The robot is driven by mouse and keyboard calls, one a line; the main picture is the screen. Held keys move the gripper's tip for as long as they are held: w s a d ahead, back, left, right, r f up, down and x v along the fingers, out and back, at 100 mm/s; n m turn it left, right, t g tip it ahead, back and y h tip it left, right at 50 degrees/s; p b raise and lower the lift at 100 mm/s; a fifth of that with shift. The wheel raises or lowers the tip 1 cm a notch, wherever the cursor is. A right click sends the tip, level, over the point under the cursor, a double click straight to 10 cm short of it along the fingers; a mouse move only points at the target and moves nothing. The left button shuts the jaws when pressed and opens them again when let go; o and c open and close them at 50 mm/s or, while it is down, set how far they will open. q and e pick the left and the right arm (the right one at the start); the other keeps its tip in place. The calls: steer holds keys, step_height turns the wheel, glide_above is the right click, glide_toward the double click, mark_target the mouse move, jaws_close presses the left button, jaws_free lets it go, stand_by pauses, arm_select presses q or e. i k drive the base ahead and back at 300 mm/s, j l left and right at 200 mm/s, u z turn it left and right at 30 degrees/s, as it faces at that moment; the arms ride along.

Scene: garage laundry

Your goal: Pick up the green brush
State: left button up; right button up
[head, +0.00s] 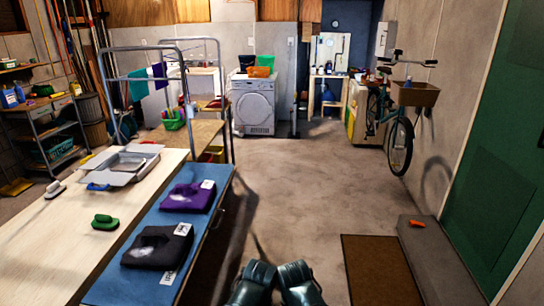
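The green brush (105,222) lies on the pale wooden worktop (62,246) at the lower left, with its green handle upward. It is left of the blue mat (122,292) and stands clear of other things. Dark teal parts of my own arms show at the bottom centre, over the floor and well right of the brush.
A brown-handled brush (54,189) and an open grey carton (122,164) lie farther back on the worktop. Folded purple (190,196) and black (158,247) garments lie on the mat. An orange brush (417,223) lies on the right step. The central floor is clear.

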mark_target(101, 222)
steer(key=u, duration=1.35)
